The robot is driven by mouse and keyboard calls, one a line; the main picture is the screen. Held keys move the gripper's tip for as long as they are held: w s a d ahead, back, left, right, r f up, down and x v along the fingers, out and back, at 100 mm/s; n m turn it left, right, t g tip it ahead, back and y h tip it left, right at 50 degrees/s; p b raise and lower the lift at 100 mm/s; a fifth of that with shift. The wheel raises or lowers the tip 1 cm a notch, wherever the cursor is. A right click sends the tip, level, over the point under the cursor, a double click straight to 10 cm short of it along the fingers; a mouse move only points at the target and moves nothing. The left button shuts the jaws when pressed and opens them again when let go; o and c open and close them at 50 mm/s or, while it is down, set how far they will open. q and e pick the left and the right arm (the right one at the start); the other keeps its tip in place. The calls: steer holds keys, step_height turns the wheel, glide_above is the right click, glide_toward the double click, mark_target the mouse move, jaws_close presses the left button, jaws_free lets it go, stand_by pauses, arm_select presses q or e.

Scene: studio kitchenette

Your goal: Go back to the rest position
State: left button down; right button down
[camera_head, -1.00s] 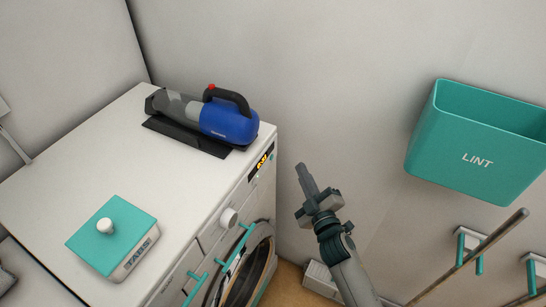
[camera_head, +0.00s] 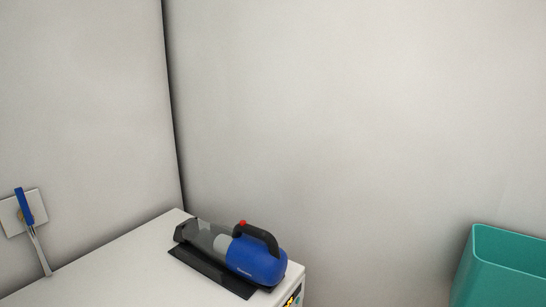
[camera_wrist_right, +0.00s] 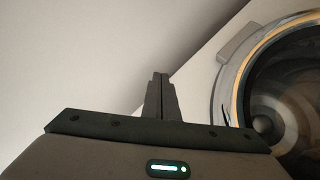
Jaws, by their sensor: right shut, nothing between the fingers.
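My right gripper (camera_wrist_right: 160,85) shows in the right wrist view with its two dark fingers together and nothing between them. It points up in that picture, beside the white front of the washing machine (camera_wrist_right: 200,75), and no contact with it shows. The round door (camera_wrist_right: 285,90) of the machine is to the right of the fingers. Neither gripper shows in the head view, and my left gripper is in neither view.
A blue handheld vacuum (camera_head: 258,262) lies on its black base on the white machine top (camera_head: 110,270). A teal bin (camera_head: 500,270) hangs on the wall at lower right.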

steer(key=s+d+f+m+g+h+b, duration=0.1)
steer(key=s+f+g, duration=0.1)
steer(key=s+f, duration=0.65)
steer(key=s+d+f+m+g+b, duration=0.1)
steer(key=s+d+f+g, duration=0.3)
steer(key=f, duration=0.8)
steer(key=s+a+f+m+g+h+b, duration=0.1)
steer(key=s+f+m, duration=0.1)
steer(key=s+f, duration=0.7)
steer(key=s+d+f+m+g, duration=0.1)
steer(key=s+f, duration=0.4)
steer(key=s, duration=0.5)
steer(key=s+d+f+m+g+b, duration=0.1)
steer(key=s+d+f+g, duration=0.1)
steer(key=s+f, duration=0.4)
steer(key=s+d+f+m+g+b, duration=0.1)
steer(key=s+f, duration=0.4)
steer(key=s, duration=1)
steer(key=d+g, duration=0.1)
steer(key=g, duration=0.1)
steer(key=shift+f+g, duration=0.25)
steer(key=shift+g, duration=0.15)
stand_by(1.4)
